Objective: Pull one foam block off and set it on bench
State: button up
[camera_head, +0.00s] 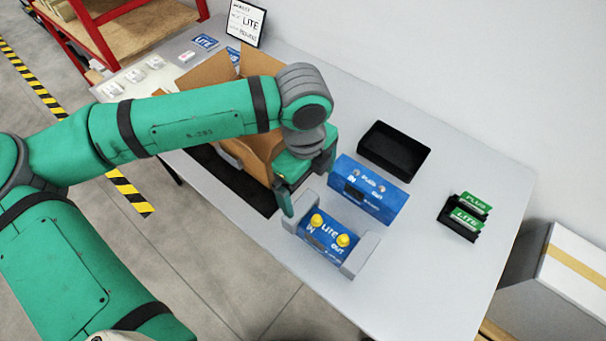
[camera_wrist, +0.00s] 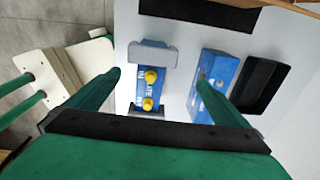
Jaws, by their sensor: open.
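A blue LITE analyser (camera_head: 325,237) with two yellow caps lies on the bench (camera_head: 440,285). A grey foam block (camera_head: 361,256) is fitted on its right end. Another grey foam block (camera_head: 302,205) is on its other end, partly behind a finger. In the wrist view, one foam block (camera_wrist: 153,56) shows clearly at the analyser's upper end; the lower end is dark and hard to make out. My gripper (camera_head: 308,180) is open and empty above the analyser's far-left side. In the wrist view, the analyser (camera_wrist: 149,90) appears between its fingers (camera_wrist: 160,79).
A blue PLUS analyser (camera_head: 375,195) stands close behind the LITE one. Behind it is an empty black tray (camera_head: 395,151). An open cardboard box (camera_head: 213,72) stands on a black mat (camera_head: 232,180) at left. A holder with green cards (camera_head: 466,216) is at right. The bench's front right is clear.

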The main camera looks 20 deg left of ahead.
aim_at(301, 205)
jog(key=f, duration=0.3)
jog(key=a+f, duration=0.1)
jog(key=f, duration=0.6)
jog(key=shift+s+a+f, duration=0.3)
jog(key=shift+a+f, duration=0.05)
jog(key=shift+f, duration=0.05)
jog(key=c, duration=1)
jog(key=shift+w+r, duration=0.1)
jog(key=shift+r, duration=0.25)
